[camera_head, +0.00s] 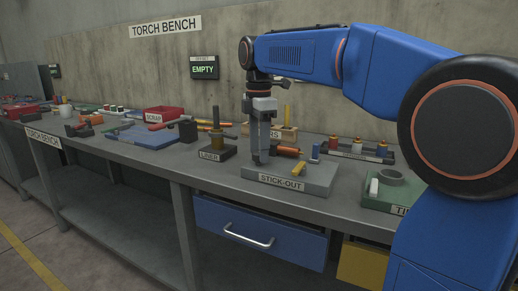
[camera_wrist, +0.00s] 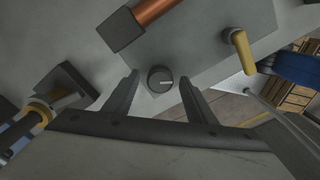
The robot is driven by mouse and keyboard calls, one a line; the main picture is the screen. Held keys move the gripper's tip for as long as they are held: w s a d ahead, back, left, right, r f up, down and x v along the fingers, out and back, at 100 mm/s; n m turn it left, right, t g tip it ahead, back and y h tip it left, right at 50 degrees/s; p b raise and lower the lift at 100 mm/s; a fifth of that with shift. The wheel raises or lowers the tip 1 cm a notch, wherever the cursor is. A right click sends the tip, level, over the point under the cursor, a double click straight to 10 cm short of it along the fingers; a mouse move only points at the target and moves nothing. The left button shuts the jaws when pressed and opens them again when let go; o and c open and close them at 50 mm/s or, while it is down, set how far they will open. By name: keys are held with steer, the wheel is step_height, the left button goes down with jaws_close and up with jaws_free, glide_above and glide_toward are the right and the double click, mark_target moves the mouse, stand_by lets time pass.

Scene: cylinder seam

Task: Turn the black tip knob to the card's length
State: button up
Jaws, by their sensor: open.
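The black tip knob (camera_wrist: 160,79) is round with a pale pointer line toward the right, in the wrist view. It sits on the grey block labelled STICK-OUT (camera_head: 318,180). My gripper (camera_wrist: 159,80) is open, with one finger on each side of the knob and a visible gap to each. In the head view my gripper (camera_head: 262,158) points down at the block's left part and the knob cannot be made out. A copper-coloured torch part (camera_wrist: 155,12) lies near the knob; it also shows in the head view (camera_head: 287,150). I cannot make out a card with a length.
A block labelled LASER (camera_head: 215,152) stands left of my gripper. A green tray (camera_head: 385,202) is at the right. A wall display (camera_head: 204,68) reads EMPTY. A drawer (camera_head: 255,232) is below.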

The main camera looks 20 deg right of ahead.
steer(key=shift+f, duration=0.1)
steer(key=shift+c, duration=0.6)
steer(key=c, duration=0.9)
